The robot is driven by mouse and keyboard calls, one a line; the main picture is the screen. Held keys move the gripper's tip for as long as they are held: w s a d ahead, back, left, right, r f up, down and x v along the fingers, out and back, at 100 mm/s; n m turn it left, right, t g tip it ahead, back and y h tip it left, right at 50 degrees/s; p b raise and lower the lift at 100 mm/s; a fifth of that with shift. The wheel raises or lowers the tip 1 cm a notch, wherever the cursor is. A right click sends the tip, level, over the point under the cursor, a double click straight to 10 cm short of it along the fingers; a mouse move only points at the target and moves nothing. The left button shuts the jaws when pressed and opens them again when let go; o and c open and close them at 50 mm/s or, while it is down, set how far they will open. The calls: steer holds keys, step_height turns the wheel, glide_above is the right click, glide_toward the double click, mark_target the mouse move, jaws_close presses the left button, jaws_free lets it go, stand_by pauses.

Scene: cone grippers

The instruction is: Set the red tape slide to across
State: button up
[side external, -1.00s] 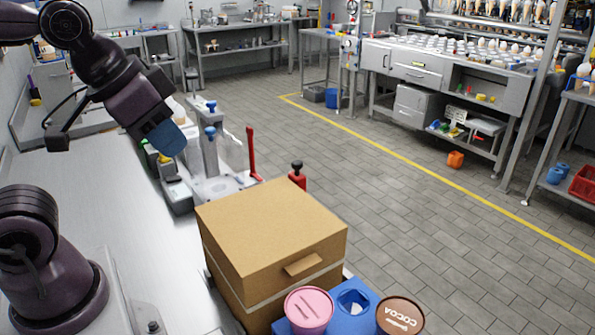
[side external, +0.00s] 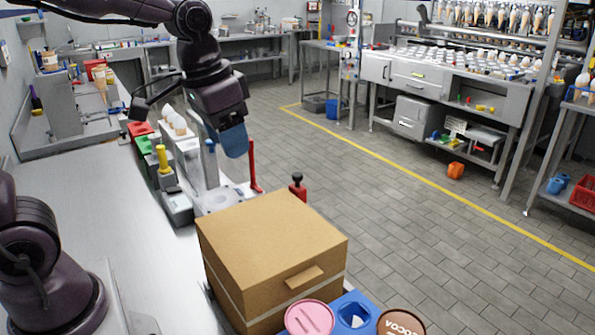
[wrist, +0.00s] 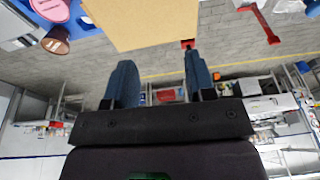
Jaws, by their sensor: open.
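Two red parts stand past the cardboard box (side external: 270,240). One is a small red piece with a black knob (side external: 298,187) by the box's far corner. The other is a tall upright red bar (side external: 253,165) further left. I cannot tell for sure which is the red tape slide. The wrist view shows the small red piece (wrist: 187,43) beyond the box edge and the red bar (wrist: 261,24) at upper right. My gripper (side external: 235,148) hangs above the bench fixture, left of the red bar, apart from both. In the wrist view its blue fingers (wrist: 158,75) are spread and empty.
A pink-lidded tub (side external: 309,318), a blue holder (side external: 355,312) and a brown cocoa tub (side external: 400,323) stand in front of the box. A grey fixture with a yellow handle (side external: 163,158) stands left of my gripper.

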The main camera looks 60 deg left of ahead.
mark_target(297, 174)
steer(key=w+a+m+g, duration=0.4)
steer(key=w+m, duration=0.5)
steer(key=w, duration=0.7)
steer(key=shift+t, duration=0.7)
steer(key=f, duration=0.4)
steer(key=a+f, duration=0.1)
steer(key=f, duration=0.8)
steer(key=shift+w+a+f, duration=0.2)
steer(key=shift+f, duration=0.05)
steer(key=shift+c, duration=0.4)
